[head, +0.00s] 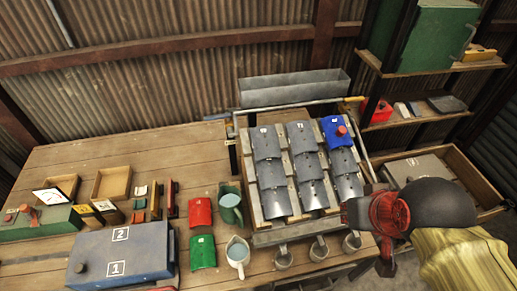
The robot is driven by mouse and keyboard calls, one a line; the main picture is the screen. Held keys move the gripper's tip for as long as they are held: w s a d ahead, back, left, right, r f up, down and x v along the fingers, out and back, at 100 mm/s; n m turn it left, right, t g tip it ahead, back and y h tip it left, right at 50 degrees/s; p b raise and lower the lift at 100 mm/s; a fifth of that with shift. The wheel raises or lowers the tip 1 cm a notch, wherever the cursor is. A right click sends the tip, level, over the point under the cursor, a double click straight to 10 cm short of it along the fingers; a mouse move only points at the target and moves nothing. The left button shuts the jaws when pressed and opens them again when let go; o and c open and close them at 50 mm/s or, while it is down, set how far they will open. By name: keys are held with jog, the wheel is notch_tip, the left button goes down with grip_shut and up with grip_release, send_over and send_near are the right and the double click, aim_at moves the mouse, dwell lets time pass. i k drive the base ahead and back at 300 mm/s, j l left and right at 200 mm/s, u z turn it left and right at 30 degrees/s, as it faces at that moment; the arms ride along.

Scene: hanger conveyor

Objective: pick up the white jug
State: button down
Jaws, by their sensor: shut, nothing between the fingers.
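The white jug (238,256) stands upright on the wooden table near its front edge, with a pale grey-blue inside and its mouth facing up. A green jug (230,207) stands just behind it. My gripper (354,213) is at the right, by the front right corner of the rack of grey plates, well apart from the white jug. It is shut and empty. Its fingertips are small and partly hard to make out against the rack.
Red (200,212) and green (203,252) curved plates lie left of the jugs. A blue-grey box (122,254) marked 1 and 2 is farther left. The rack (262,238), with metal cups (319,250) along its front, stands between jug and gripper. The table's back left is clear.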

aim_at(237, 250)
jog(key=j+u, duration=0.2)
jog(key=u, duration=0.25)
jog(key=j+u, duration=0.25)
jog(key=u, duration=0.2)
